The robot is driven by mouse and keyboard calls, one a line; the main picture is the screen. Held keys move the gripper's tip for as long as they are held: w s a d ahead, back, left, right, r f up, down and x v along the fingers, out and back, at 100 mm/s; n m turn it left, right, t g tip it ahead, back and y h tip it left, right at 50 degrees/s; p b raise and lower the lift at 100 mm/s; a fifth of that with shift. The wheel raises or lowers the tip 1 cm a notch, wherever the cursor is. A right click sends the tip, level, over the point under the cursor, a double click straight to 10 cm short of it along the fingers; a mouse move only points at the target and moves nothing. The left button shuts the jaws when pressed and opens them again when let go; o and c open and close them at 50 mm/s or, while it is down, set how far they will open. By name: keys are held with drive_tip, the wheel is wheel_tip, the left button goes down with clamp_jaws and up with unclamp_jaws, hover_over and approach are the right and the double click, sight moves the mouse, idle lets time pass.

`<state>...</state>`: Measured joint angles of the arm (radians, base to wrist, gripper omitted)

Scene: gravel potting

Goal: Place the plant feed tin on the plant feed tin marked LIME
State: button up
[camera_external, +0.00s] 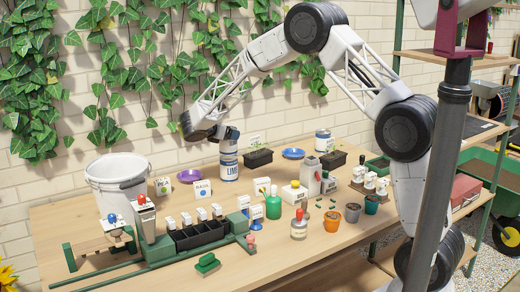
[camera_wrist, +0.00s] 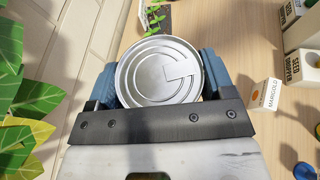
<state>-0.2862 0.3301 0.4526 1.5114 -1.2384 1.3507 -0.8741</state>
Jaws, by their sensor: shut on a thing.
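My gripper (camera_external: 226,134) is shut on a plant feed tin (camera_external: 229,147), which is upright. In the wrist view the tin's round silver lid (camera_wrist: 158,72) fills the space between my gripper's two blue fingers (camera_wrist: 158,82). The tin marked LIME (camera_external: 229,172) stands upright on the table, white with blue lettering, directly below the held tin. The two look lined up, with no clear gap between them; I cannot tell for sure whether they touch. The LIME tin is hidden in the wrist view.
A white bucket (camera_external: 117,184) and purple saucer (camera_external: 190,175) stand to the left. A BASIL box (camera_external: 203,190) is close by. A black planter (camera_external: 258,160), blue saucer (camera_external: 293,153) and another tin (camera_external: 323,141) stand to the right. A MARIGOLD box (camera_wrist: 265,95) shows in the wrist view.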

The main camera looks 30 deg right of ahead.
drive_tip(key=shift+f, duration=0.7)
drive_tip(key=shift+f, duration=0.15)
drive_tip(key=o, duration=1.2)
drive_tip(key=shift+v, duration=6.05)
